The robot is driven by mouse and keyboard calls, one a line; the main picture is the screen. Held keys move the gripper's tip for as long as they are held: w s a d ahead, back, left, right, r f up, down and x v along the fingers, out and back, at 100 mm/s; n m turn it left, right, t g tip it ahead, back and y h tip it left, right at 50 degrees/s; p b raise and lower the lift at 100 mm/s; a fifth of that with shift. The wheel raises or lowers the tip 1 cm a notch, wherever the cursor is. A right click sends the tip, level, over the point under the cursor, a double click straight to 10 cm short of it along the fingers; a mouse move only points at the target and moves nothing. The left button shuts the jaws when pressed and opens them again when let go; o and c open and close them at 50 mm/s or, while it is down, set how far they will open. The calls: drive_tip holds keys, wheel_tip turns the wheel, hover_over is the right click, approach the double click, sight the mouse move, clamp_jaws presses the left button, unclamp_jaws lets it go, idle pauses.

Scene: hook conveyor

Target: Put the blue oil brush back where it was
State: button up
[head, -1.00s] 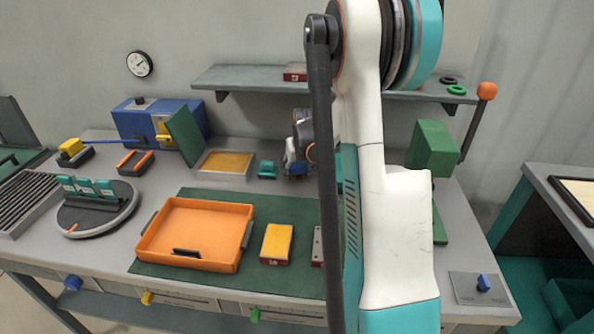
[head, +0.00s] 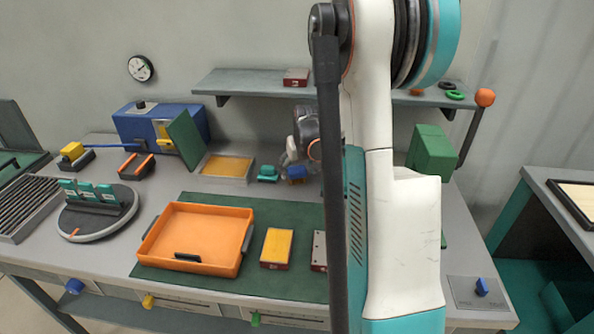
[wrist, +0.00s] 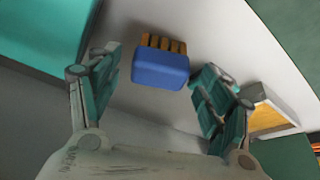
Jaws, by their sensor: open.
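A blue block with a row of orange-brown bristle-like bars (wrist: 160,70), seemingly the blue oil brush, lies between the spread fingers of my gripper (wrist: 160,80) in the wrist view. Clear gaps show on both sides; neither finger appears to touch it. In the head view a small blue patch (head: 296,172) shows at my gripper (head: 298,162), at the back of the table, partly hidden by my arm. My gripper is open. A yellow block with a long blue handle (head: 105,146) rests on a dark holder at the left; I cannot tell whether it is another brush.
An orange bin (head: 195,238) and a yellow-topped block (head: 277,247) are nearer. A shelf (head: 250,82) hangs behind; a green block (head: 432,150) is right.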

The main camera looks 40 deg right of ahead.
drive_tip(key=p+v, duration=0.2)
drive_tip(key=v, duration=0.7)
